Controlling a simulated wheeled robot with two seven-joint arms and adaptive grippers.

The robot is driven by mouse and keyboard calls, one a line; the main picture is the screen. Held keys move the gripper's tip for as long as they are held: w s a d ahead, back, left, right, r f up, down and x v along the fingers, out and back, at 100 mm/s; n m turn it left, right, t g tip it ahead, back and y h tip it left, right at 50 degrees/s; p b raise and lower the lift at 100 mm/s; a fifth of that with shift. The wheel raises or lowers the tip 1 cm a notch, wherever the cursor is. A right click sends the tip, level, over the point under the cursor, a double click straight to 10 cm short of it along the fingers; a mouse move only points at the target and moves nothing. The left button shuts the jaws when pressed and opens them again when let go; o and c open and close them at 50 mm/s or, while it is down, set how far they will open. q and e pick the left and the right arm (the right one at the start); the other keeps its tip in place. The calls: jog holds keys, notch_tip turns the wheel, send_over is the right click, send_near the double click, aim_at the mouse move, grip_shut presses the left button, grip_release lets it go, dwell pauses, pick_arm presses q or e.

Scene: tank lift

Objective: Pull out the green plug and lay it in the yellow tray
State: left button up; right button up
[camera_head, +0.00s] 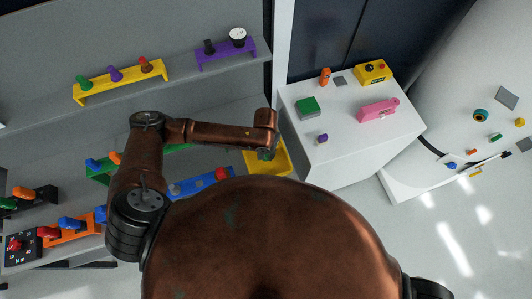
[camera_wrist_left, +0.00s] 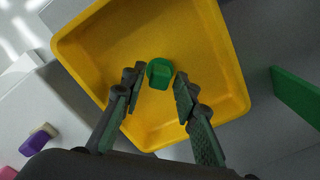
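The yellow tray (camera_head: 283,162) is on the shelf side, left of the white cabinet, partly hidden behind my left arm. It fills much of the left wrist view (camera_wrist_left: 207,55). The green plug (camera_wrist_left: 159,75) shows over the tray's floor, just beyond and between my left fingertips. My left gripper (camera_wrist_left: 160,82) is open, with a narrow gap visible on each side of the plug. Whether the plug rests on the tray's floor is hard to tell. In the head view the left gripper (camera_head: 266,154) is small and dark over the tray. My right gripper is out of view.
A yellow rack (camera_head: 120,82) and a purple rack (camera_head: 226,54) with knobs stand on the upper shelf. A blue rack (camera_head: 200,184) is left of the tray. The white cabinet (camera_head: 345,150) carries a green block (camera_head: 307,106) and a pink piece (camera_head: 377,110).

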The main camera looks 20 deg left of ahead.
pick_arm(q)
jog(key=shift+o, duration=0.8)
notch_tip(320, 180, up, 12)
